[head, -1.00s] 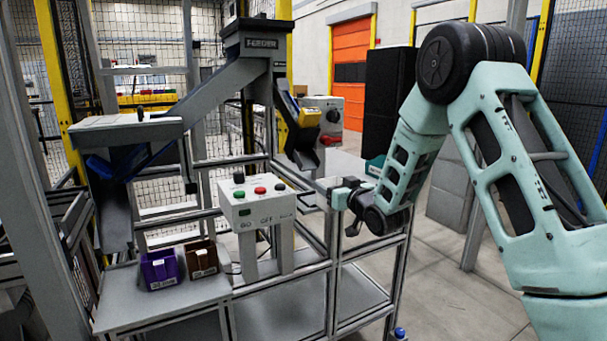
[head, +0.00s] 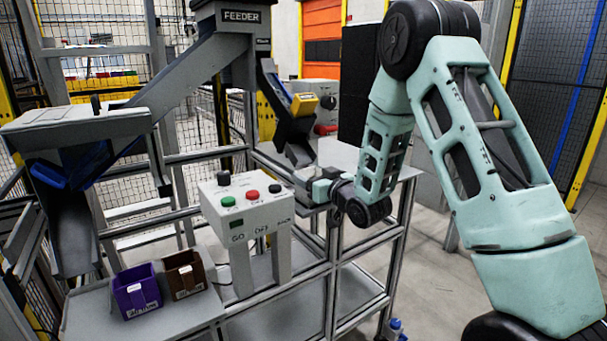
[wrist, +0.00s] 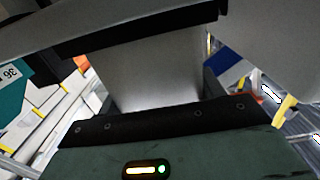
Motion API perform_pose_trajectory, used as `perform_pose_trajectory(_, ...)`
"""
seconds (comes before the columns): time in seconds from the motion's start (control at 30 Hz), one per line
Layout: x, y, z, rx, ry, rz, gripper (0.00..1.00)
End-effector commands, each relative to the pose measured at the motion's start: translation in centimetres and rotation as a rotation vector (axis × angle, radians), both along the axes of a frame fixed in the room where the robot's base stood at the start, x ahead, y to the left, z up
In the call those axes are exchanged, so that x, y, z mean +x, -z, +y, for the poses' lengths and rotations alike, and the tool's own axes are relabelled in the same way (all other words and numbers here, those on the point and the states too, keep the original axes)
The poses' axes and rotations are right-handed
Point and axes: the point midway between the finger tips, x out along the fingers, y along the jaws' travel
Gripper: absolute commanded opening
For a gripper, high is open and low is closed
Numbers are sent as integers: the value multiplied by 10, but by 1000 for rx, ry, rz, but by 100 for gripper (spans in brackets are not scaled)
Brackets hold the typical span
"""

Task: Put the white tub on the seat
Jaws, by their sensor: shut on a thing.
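My gripper (head: 312,190) is just right of and behind the grey button box in the head view, partly hidden by my own wrist. In the wrist view a large pale grey-white surface (wrist: 155,75), which looks like the white tub, fills the middle, close against the dark gripper body. My gripper is shut on it. The tub's full shape is cut off, and I cannot make it out in the head view. I cannot single out the seat in either view.
The button box (head: 245,208) stands on the frame near my gripper. A purple bin (head: 136,291) and a brown bin (head: 186,274) sit on the lower left shelf. The feeder (head: 225,50) and its chutes rise behind.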

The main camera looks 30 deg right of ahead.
Motion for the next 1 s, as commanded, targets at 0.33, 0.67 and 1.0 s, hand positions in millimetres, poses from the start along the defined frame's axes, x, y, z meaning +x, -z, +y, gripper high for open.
perform_pose_trajectory(0.33,-1,4,-1,-1,0,-4,44)
perform_pose_trajectory(0.67,-1,4,-1,-1,0,-3,89)
perform_pose_trajectory(1.0,1,1,0,-1,0,-3,89)
